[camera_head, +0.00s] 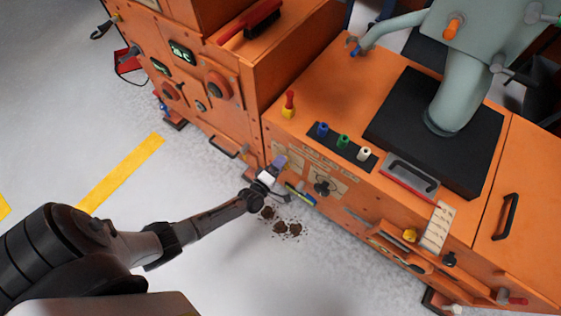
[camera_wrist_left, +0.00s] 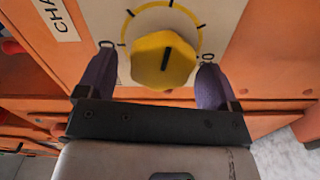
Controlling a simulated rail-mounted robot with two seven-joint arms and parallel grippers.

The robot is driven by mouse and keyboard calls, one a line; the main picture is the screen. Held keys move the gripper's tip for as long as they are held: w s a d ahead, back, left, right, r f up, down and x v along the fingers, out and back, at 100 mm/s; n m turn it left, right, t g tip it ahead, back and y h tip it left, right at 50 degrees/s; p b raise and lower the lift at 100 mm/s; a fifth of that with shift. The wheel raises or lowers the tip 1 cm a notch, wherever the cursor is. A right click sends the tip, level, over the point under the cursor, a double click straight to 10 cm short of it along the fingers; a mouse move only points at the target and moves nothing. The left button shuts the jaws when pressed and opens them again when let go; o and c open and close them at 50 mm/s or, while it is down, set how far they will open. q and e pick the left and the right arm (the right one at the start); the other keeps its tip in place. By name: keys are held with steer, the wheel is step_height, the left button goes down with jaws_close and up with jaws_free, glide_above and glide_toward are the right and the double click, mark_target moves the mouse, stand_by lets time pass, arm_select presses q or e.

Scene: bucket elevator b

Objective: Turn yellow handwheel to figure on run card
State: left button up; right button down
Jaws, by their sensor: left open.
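In the left wrist view, the yellow handwheel (camera_wrist_left: 163,60) is a lobed knob with a black pointer line, mounted on a cream dial plate with tick marks. Its pointer is roughly upright in that picture. My left gripper (camera_wrist_left: 156,82) is open, with one purple finger on each side of the knob; I cannot tell whether they touch it. In the head view, my left gripper (camera_head: 277,168) is at the front of the orange machine, and I cannot make out the knob there. A cream card with lines (camera_head: 437,228), possibly the run card, is at the machine's front edge; its text is unreadable.
The orange machine (camera_head: 330,95) carries blue, green and white knobs (camera_head: 343,141), a red-yellow lever (camera_head: 289,104) and a black-topped block with a grey chute (camera_head: 462,92). Dark debris (camera_head: 287,229) lies on the floor below. Open floor is at left.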

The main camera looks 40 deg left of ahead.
arm_select(q)
steer(key=s+d+p, duration=0.1)
steer(key=s+p, duration=0.3)
steer(key=s, duration=0.8)
steer(key=shift+s+d, duration=0.25)
steer(key=shift+s, duration=0.05)
